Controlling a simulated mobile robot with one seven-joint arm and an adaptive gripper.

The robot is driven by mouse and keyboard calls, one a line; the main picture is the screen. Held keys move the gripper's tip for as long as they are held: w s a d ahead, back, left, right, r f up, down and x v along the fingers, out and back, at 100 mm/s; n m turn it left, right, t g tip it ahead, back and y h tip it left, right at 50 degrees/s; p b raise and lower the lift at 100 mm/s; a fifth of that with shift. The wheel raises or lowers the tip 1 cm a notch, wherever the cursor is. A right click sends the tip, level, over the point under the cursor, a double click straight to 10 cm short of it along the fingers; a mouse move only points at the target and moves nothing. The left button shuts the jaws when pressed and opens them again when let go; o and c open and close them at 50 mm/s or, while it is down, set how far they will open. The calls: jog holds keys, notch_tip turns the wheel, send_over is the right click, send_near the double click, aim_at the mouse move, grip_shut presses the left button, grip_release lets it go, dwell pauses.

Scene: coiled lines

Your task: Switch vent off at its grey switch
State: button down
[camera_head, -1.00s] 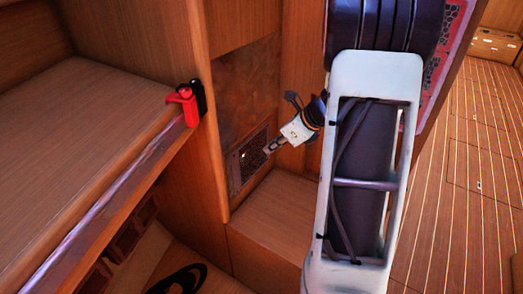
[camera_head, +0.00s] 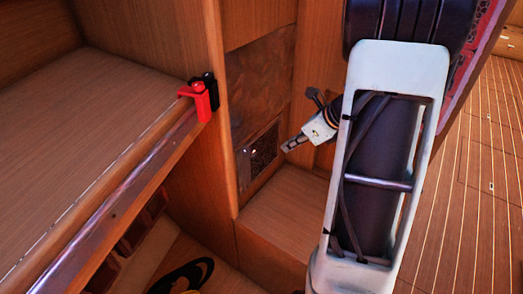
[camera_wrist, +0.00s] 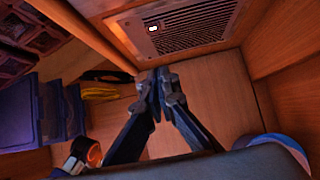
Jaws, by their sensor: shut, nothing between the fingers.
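The vent (camera_head: 265,154) is a dark slatted grille low on the brown back panel. It shows larger at the top of the wrist view (camera_wrist: 200,32). Its switch (camera_wrist: 153,28) is a small pale spot at the grille's left end in the wrist view. It is a tiny bright spot in the head view (camera_head: 253,151); its position is too small to read. My gripper (camera_head: 287,148) is shut and empty, just right of the vent in the head view. In the wrist view its fingertips (camera_wrist: 160,78) meet below the grille, apart from the switch.
A red clamp (camera_head: 202,101) sits at the shelf's (camera_head: 110,110) front corner, left of the vent. A wooden ledge (camera_head: 285,212) lies below the vent. Blue bins (camera_wrist: 55,112) and a yellow coil (camera_wrist: 98,92) are left in the wrist view. Plank floor (camera_head: 488,190) is open at right.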

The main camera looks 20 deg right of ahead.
aim_at(254, 153)
jog(key=shift+s, duration=0.1)
jog(key=shift+w+a+r+b+x, duration=0.25)
jog(key=shift+b+x, duration=0.3)
jog(key=shift+x, duration=1.6)
jog(key=shift+w+a+r+b+x, duration=0.15)
jog(key=shift+w+r+b+x, duration=0.3)
jog(key=shift+x, duration=1.65)
jog(key=shift+w+a+r+b+x, duration=0.2)
jog(key=shift+b+x, duration=0.4)
jog(key=shift+x, duration=1.55)
